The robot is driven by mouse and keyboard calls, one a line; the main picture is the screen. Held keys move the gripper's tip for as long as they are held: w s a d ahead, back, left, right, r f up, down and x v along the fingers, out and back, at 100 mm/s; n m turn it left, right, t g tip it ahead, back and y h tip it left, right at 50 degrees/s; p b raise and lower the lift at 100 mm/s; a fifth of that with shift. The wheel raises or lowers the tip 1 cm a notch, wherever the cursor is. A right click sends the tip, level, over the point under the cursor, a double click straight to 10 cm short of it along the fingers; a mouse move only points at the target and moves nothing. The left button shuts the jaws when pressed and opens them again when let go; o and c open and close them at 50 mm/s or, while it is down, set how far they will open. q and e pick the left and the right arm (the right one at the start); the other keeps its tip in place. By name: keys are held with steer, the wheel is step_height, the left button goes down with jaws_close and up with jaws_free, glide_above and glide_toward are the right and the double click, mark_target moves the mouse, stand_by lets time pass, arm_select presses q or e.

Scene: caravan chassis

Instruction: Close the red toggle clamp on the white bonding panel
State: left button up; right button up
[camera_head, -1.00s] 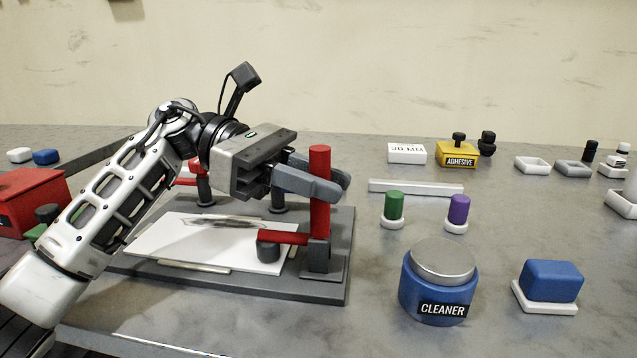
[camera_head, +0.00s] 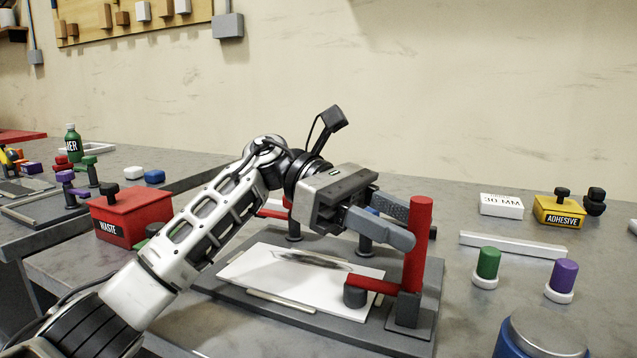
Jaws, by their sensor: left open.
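The white bonding panel (camera_head: 280,273) lies on a grey fixture plate (camera_head: 428,318), with a dark smear near its far edge. At its near right corner stands a red toggle clamp (camera_head: 417,255), with a tall upright red handle. Its low red arm reaches left over the panel, and its dark pad (camera_head: 355,297) is at the panel's corner; contact is unclear. My left gripper (camera_head: 403,222) is open at the handle's upper part. Its near finger overlaps the handle's left edge, and its far finger is partly hidden. My right gripper is not in view.
Another red clamp (camera_head: 272,209) is partly hidden behind my left arm. A red waste box (camera_head: 130,215) stands left. A white bar (camera_head: 512,245), green-topped (camera_head: 487,265) and purple-topped (camera_head: 562,280) pieces, and a yellow adhesive box (camera_head: 558,211) lie right.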

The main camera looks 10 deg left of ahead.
arm_select(q)
steer(key=p+v, duration=0.1)
steer(key=v, duration=1.2)
steer(key=shift+a, duration=0.35)
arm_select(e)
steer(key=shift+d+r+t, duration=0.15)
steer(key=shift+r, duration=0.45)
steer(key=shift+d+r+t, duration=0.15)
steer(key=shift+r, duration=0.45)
arm_select(q)
steer(key=shift+w+r, duration=0.15)
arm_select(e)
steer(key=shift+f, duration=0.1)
